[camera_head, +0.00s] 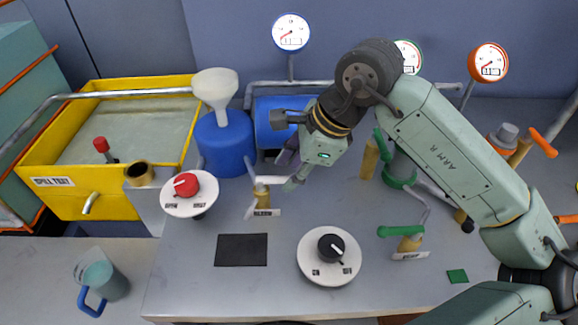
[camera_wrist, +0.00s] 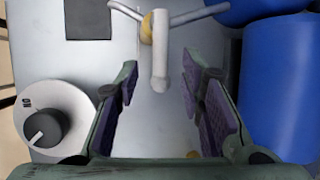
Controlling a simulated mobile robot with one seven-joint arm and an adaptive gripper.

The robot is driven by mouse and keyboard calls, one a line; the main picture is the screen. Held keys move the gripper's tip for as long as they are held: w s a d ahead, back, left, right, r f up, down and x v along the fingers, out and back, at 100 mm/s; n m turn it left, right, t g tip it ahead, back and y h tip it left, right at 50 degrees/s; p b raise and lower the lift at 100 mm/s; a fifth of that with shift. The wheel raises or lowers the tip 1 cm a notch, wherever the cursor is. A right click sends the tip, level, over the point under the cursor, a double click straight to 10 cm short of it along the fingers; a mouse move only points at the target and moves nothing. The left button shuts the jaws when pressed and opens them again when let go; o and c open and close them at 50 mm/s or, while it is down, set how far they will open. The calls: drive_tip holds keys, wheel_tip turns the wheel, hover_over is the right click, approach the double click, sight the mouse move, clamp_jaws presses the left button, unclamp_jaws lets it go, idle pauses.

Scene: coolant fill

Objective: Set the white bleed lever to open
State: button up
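The white bleed lever (camera_head: 272,180) sits on a brass valve body (camera_head: 261,198) with a BLEED label (camera_head: 265,212), left of centre in the head view. The lever points right, toward my gripper. My gripper (camera_head: 289,170) is open around the lever's free end or just above it. In the wrist view the lever (camera_wrist: 160,65) points down between the two open fingertips (camera_wrist: 160,78), with space on both sides. I see no finger touching it. The fingers partly hide the lever's end in the head view.
A blue tank (camera_head: 280,120) and a blue can with a white funnel (camera_head: 215,90) stand behind. A red knob dial (camera_head: 186,187) is left, a black knob dial (camera_head: 329,250) in front. A green-handled valve (camera_head: 402,232) is right. A dark mat (camera_head: 241,250) lies flat.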

drive_tip(key=shift+x, duration=0.8)
drive_tip(key=shift+c, duration=0.4)
clamp_jaws()
